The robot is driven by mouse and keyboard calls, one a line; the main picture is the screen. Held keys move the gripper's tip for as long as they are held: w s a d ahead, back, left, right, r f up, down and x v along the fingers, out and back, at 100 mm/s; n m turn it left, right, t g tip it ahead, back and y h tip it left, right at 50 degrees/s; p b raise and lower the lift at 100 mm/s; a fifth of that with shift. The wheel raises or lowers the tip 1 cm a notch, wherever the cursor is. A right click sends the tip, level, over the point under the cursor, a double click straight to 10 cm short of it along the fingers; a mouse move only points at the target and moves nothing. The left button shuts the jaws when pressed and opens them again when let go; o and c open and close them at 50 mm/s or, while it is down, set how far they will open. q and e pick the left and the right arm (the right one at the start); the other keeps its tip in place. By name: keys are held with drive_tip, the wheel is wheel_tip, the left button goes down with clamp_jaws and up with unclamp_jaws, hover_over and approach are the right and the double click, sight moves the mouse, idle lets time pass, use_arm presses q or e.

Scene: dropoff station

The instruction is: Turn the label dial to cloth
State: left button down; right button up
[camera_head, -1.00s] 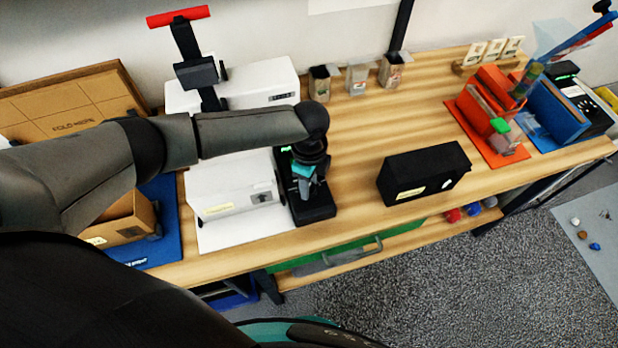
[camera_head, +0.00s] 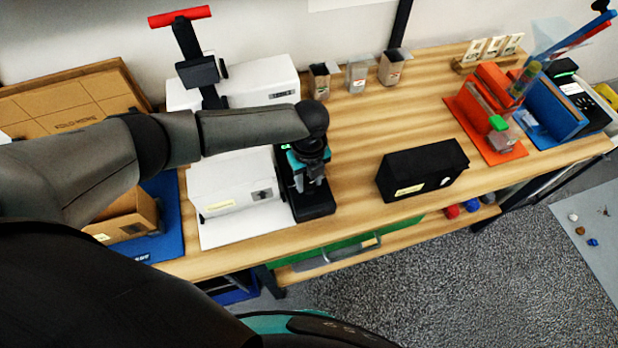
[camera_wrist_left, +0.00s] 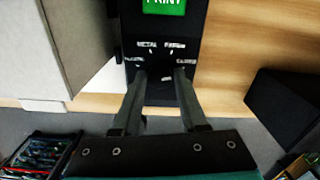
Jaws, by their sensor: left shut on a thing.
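The black label printer (camera_head: 316,207) stands at the bench's front edge, right of the white box. The wrist view shows its green PRINT button (camera_wrist_left: 164,6) and its black face (camera_wrist_left: 168,30). Small white labels ring the dial; the upper left one reads METAL (camera_wrist_left: 147,44), and the others are blurred. My left gripper (camera_head: 314,180) points down onto the printer. In the wrist view my left gripper (camera_wrist_left: 162,77) has its fingers on either side of the dial (camera_wrist_left: 166,79), shut on it. The dial is mostly hidden, and its pointer setting cannot be read. My right gripper is not in view.
A white box (camera_head: 232,190) stands close on the printer's left. A black box (camera_head: 422,172) stands to the right, with bare wood between. Several small bins (camera_head: 357,77) stand behind. An orange station (camera_head: 490,125) is at the far right.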

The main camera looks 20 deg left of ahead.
sight(309, 184)
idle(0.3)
use_arm(q)
drive_tip(key=shift+c, duration=2.2)
unclamp_jaws()
wheel_tip(309, 184, up, 15)
drive_tip(key=shift+r+p, duration=0.15)
drive_tip(key=shift+p, duration=0.3)
